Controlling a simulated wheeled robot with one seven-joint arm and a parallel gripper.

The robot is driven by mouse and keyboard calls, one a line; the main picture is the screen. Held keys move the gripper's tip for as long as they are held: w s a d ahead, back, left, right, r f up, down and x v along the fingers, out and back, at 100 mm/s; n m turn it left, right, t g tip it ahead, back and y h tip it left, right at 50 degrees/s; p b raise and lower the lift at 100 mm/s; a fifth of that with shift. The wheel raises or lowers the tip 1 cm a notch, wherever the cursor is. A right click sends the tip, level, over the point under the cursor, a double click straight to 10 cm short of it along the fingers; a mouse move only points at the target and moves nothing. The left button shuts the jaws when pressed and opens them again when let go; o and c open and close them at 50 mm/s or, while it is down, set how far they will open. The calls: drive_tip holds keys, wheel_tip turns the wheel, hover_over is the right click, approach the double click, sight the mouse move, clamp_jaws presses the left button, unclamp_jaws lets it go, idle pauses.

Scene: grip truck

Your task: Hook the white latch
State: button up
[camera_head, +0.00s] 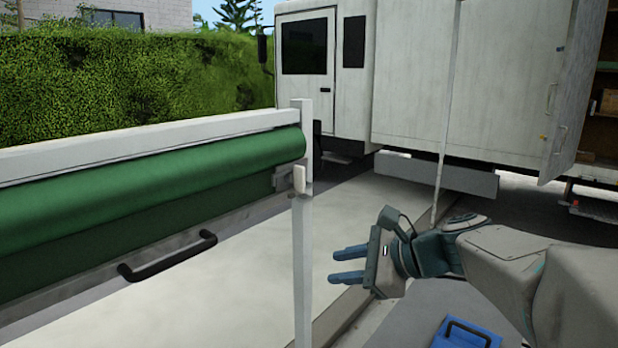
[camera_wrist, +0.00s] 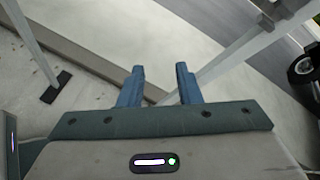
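The small white latch (camera_head: 300,179) is on the white post (camera_head: 302,240), beside the end of a green roll (camera_head: 150,175) under a white rail. I cannot tell whether it is hooked. My gripper (camera_head: 340,266) is to the right of the post and lower than the latch, with its blue fingers pointing left. In the wrist view my gripper (camera_wrist: 160,80) has its two fingers apart with nothing between them. I cannot make out the latch clearly in the wrist view.
A black handle (camera_head: 167,257) sticks out below the green roll. A white truck (camera_head: 450,90) stands behind, its rear door open at right. A thin pole (camera_head: 448,100) rises behind my arm. A blue case (camera_head: 466,334) lies on the ground at lower right. Pale paving (camera_head: 240,270) is clear.

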sight(304, 174)
drive_tip(key=w+d+r+m+t+y, duration=0.3)
drive_tip(key=w+r+m+t, duration=0.2)
drive_tip(key=w+r+m, duration=0.5)
drive_tip(key=w+a+n+p, duration=0.2)
drive_tip(key=w+a+p, duration=0.1)
drive_tip(key=w+a, duration=0.4)
drive_tip(key=a, duration=0.3)
drive_tip(key=shift+a+r+p, duration=0.15)
drive_tip(key=shift+r+p, duration=0.2)
drive_tip(key=shift+r, duration=0.05)
clamp_jaws()
